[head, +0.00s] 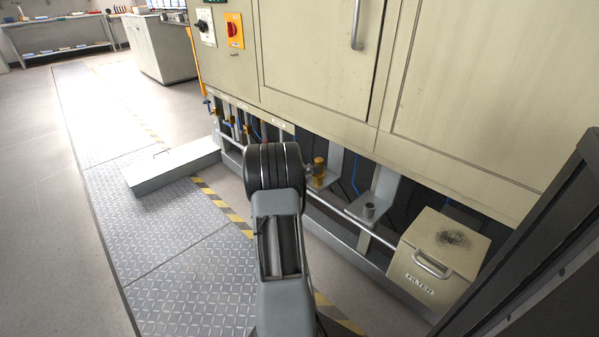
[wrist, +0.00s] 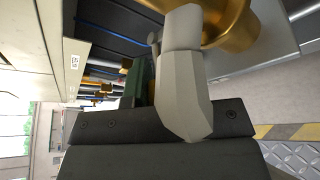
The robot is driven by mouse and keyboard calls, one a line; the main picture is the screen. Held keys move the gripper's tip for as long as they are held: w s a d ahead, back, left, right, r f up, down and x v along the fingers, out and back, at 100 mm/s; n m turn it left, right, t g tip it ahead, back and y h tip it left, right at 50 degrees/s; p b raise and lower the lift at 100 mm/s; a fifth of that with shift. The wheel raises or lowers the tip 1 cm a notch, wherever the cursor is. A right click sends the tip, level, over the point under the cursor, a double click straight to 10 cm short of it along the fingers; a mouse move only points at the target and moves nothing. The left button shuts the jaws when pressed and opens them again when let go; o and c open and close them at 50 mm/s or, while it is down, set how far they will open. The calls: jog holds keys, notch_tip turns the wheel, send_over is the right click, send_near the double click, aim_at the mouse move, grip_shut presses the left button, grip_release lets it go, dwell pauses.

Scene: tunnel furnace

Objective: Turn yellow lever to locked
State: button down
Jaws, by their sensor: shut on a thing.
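In the wrist view, a light grey finger of my gripper (wrist: 183,28) reaches up against a golden-yellow, rounded metal part (wrist: 238,25), which I take to belong to the yellow lever. My gripper is shut on it. The pinched portion is mostly hidden behind the finger, so I cannot tell the lever's angle or whether it is locked. In the head view, my own arm hides the gripper. A brass-coloured fitting (head: 318,172) shows just right of the arm, under the cream cabinet.
The cream furnace cabinet (head: 310,60) stands close above the low pipe bay. A filter box (head: 437,262) is at right. A grey step-like box (head: 172,165) lies at left. The tread-plate floor (head: 170,240) is otherwise clear.

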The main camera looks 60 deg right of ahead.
jog(key=shift+s+d+r, duration=0.1)
jog(key=shift+s+r, duration=0.05)
jog(key=shift+s, duration=0.05)
jog(key=c, duration=1.1)
grip_release()
jog(key=shift+o, duration=0.2)
jog(key=shift+w+a, duration=0.15)
jog(key=shift+a, duration=0.05)
jog(key=p+v, duration=0.4)
jog(key=v, duration=0.9)
jog(key=shift+a, duration=0.35)
